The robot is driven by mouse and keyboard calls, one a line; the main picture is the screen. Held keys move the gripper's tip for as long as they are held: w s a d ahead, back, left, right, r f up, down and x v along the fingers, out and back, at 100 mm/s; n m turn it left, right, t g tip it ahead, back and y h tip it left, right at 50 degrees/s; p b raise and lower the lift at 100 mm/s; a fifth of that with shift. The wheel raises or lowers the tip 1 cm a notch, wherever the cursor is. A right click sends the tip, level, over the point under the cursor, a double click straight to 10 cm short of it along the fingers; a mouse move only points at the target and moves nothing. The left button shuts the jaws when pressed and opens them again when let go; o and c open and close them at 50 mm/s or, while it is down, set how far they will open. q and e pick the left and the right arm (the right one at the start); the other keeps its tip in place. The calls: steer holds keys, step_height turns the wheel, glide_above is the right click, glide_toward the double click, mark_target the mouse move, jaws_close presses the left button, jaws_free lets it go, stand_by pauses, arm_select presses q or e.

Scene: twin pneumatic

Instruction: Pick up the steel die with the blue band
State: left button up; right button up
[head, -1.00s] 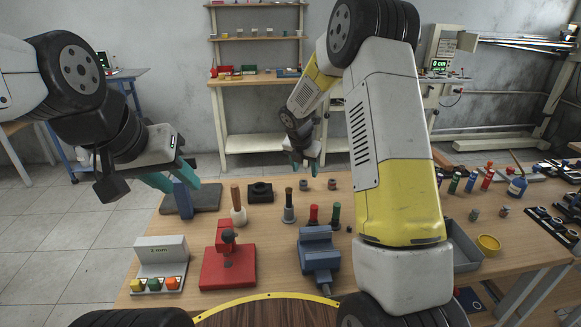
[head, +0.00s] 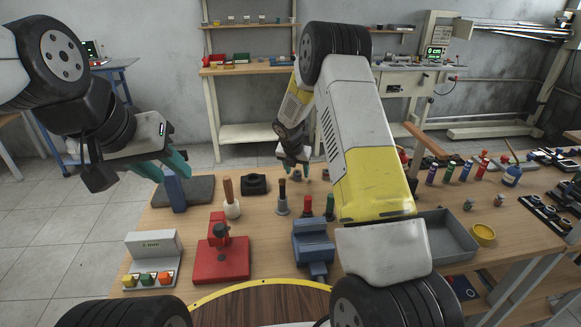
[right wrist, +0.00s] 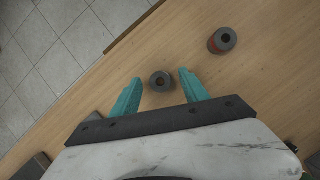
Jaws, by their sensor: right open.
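A small grey steel die (right wrist: 160,82) with a dark hole stands on the bench between the fingers of my right gripper (right wrist: 160,76) in the right wrist view. Its band colour cannot be made out there. My right gripper is open, its two teal fingers on either side of the die and not gripping it. In the head view the gripper (head: 295,165) is over the far edge of the bench and partly covers the die (head: 297,175). A second die with a reddish band (right wrist: 222,40) stands a little to the right. My left gripper (head: 168,168) is open and empty above a dark pad.
A blue block (head: 174,190) stands on the dark pad (head: 198,188). A wooden-handled tool (head: 230,200), a red press (head: 222,255) and a blue vise (head: 313,245) are nearer. A grey tray (head: 447,238) and yellow bowl (head: 483,233) are at the right.

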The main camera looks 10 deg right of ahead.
jaws_close()
steer(key=shift+r, duration=0.15)
